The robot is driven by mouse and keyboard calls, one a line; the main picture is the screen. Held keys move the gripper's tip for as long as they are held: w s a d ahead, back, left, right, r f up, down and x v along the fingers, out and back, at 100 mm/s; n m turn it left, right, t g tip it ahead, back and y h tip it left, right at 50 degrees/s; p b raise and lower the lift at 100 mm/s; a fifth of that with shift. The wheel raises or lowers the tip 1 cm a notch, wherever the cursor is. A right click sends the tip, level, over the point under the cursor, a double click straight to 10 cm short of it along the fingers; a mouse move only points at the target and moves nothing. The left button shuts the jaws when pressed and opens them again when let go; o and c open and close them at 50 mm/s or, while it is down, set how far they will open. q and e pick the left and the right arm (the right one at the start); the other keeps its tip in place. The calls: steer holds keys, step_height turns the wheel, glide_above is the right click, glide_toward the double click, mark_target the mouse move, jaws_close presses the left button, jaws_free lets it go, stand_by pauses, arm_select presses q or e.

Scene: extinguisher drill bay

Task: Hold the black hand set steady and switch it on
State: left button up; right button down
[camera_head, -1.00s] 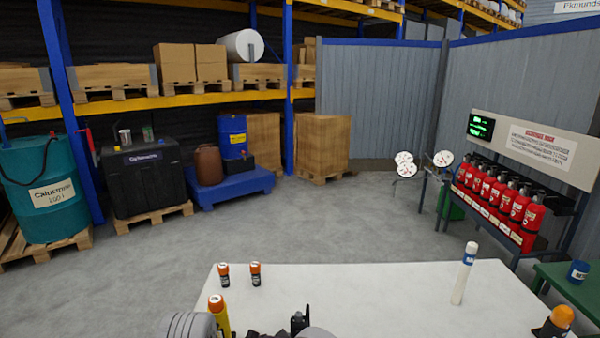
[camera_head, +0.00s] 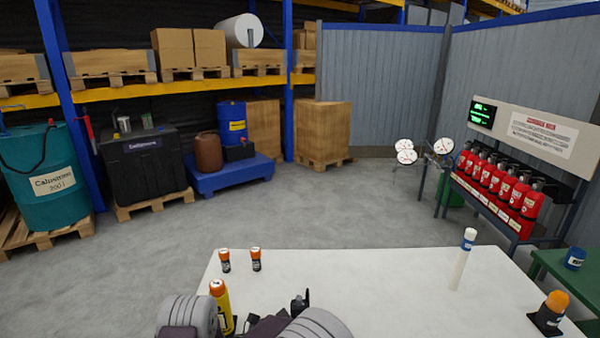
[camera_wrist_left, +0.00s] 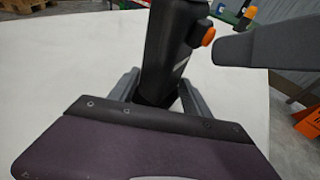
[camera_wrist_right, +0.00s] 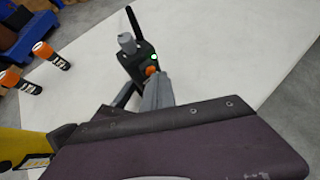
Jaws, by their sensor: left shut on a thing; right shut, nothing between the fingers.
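The black hand set (camera_head: 300,301) stands upright above the near edge of the white table (camera_head: 375,290). My left gripper (camera_wrist_left: 158,98) is shut around its lower body in the left wrist view. An orange button (camera_wrist_left: 203,33) sticks out of the hand set's side. The shut, empty fingers of my right gripper (camera_wrist_right: 157,92) point at that button (camera_wrist_right: 151,70), very close to it; I cannot tell whether they touch. A small green light (camera_wrist_right: 154,57) glows on top of the hand set, beside a grey knob (camera_wrist_right: 126,42) and the antenna.
A yellow orange-capped cylinder (camera_head: 221,306) stands just left of the hand set. Two small orange-capped cylinders (camera_head: 225,260) stand farther back. A white stick (camera_head: 463,262) and an orange-domed beacon (camera_head: 551,309) are at the right. The table's middle is clear.

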steer(key=shift+s, duration=0.45)
arm_select(q)
steer(key=o, duration=1.3)
arm_select(e)
steer(key=s, duration=0.6)
arm_select(q)
steer(key=shift+o, duration=0.2)
